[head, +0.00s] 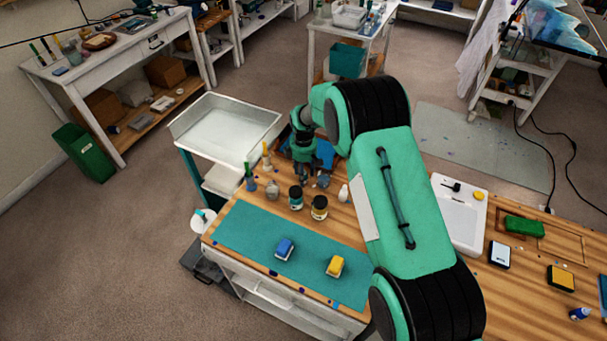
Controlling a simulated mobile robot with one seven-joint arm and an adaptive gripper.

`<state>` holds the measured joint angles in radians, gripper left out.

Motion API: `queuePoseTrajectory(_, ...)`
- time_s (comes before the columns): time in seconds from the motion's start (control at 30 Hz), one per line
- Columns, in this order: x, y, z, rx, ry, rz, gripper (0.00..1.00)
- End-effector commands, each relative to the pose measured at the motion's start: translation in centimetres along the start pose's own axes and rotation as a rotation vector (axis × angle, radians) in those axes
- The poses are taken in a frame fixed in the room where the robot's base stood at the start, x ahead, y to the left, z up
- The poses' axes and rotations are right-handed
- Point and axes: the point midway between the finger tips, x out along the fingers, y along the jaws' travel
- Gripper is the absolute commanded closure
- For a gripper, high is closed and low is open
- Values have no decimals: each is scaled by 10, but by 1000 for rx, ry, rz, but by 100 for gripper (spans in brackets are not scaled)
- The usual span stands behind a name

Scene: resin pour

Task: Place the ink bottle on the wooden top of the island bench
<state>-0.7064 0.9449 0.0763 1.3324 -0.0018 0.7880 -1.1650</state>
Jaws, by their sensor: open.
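The island bench has a wooden top (459,295), partly covered by a teal mat (243,229). Several small containers stand on the wood behind the mat, and I cannot tell which is the ink bottle. They include a teal-labelled jar (296,199), a yellowish jar (319,209), a small white bottle (343,194) and a small grey-blue item (323,181). My gripper (305,178) points down, open, over the bench's far end, close behind the jars. My arm hides part of the bench, and the space between the fingers is too small to make out.
A blue block (284,250) and a yellow block (335,266) lie on the mat. A white tray cart (226,126) stands beside the bench's far left. A white tray (461,212), a green block (524,226) and a white-blue bottle (580,313) are at right. Bare wood shows between them.

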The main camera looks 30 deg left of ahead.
Motion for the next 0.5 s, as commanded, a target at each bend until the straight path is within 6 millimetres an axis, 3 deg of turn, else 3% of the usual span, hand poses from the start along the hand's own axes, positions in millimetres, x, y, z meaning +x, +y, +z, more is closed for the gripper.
queuePoseTrajectory(0.27,-19,1,0,0,1,2,56)
queuePoseTrajectory(0.5,-54,1,0,0,1,3,56)
